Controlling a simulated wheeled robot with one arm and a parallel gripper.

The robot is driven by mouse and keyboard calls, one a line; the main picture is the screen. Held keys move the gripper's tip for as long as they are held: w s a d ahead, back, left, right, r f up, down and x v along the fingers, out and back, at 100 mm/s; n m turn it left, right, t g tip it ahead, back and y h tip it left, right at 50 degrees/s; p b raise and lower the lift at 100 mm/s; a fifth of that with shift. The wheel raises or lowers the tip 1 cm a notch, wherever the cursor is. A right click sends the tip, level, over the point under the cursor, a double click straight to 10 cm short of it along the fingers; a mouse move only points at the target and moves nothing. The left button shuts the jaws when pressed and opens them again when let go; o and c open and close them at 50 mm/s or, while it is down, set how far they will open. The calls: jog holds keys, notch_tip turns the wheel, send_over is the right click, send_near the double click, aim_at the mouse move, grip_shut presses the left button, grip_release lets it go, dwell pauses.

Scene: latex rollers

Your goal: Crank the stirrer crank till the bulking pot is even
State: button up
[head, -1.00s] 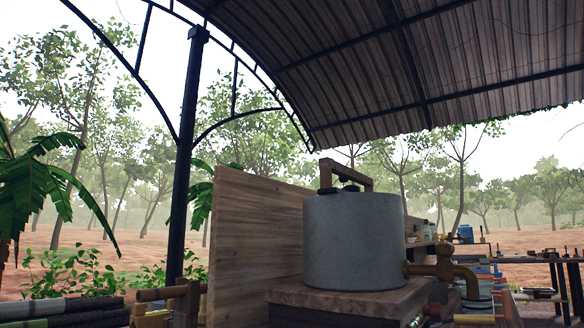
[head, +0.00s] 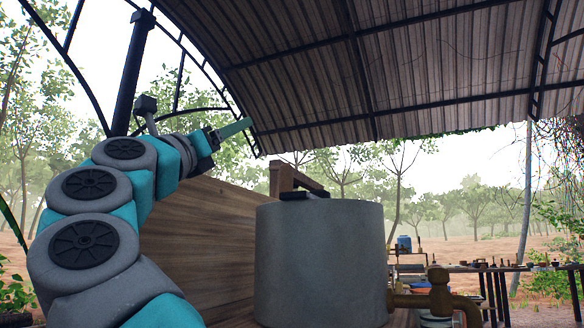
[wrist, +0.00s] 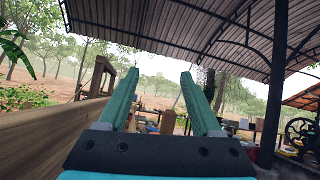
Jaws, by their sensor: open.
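A grey cylindrical pot (head: 320,265) stands in the middle of the head view, with a brass tap (head: 440,297) low on its right side. A wooden frame (head: 283,178) rises behind its rim, and a dark piece (head: 303,194) lies across the top. I cannot tell which part is the crank handle. The pot's inside is hidden. My gripper (head: 236,130) is raised up and left of the pot, apart from it. In the wrist view my gripper (wrist: 158,74) has its two teal fingers spread with nothing between them. The wooden frame (wrist: 101,74) shows left of them there.
A tall wooden panel (head: 215,230) stands left of and behind the pot, below my arm. A dark roof post (head: 132,75) rises at the left. Benches with small items (head: 485,268) stand farther right. The air above the pot is clear up to the roof.

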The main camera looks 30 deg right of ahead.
jog(key=w+d+f+m+g+p, duration=0.1)
jog(key=w+d+f+m+g, duration=0.1)
jog(key=d, duration=0.6)
jog(key=w+d+f+m+g+p, duration=0.1)
jog(key=w+d+f+m+g, duration=0.1)
jog(key=d, duration=0.6)
jog(key=shift+w+g+y, duration=0.15)
jog(key=shift+g+y, duration=0.15)
jog(key=shift+y, duration=0.1)
grip_shut()
dwell(0.8)
